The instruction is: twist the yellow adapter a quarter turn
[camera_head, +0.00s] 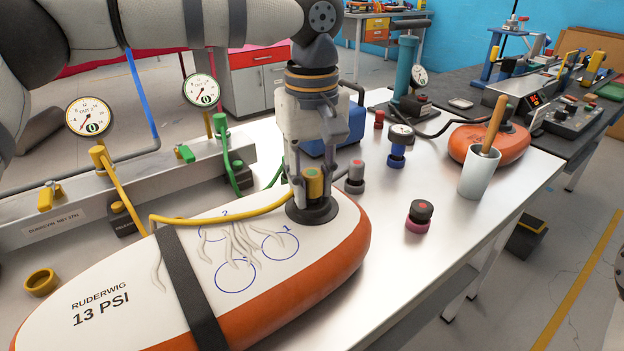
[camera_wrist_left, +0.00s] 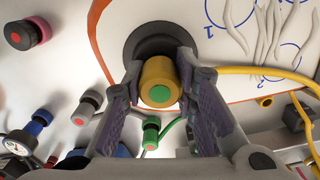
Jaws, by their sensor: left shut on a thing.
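The yellow adapter (camera_head: 313,184) stands upright in the black valve ring (camera_head: 312,212) at the far end of the white and orange board (camera_head: 115,262). In the left wrist view the adapter (camera_wrist_left: 158,80) has a green round end and sits between both fingers. My left gripper (camera_head: 313,180) comes down from above and is shut on the adapter. The yellow hose (camera_head: 235,216) runs from the adapter's area across the board to the left. In the left wrist view the hose (camera_wrist_left: 265,72) passes to the right. My right gripper is in neither view.
A dark strap (camera_head: 188,285) crosses the board, which has blue circles drawn on it. Loose fittings, including a black and pink one (camera_head: 420,216), stand right of the board. A white cup (camera_head: 478,174) with a wooden handle and a second orange board (camera_head: 472,141) are farther right. Gauges (camera_head: 89,116) stand left.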

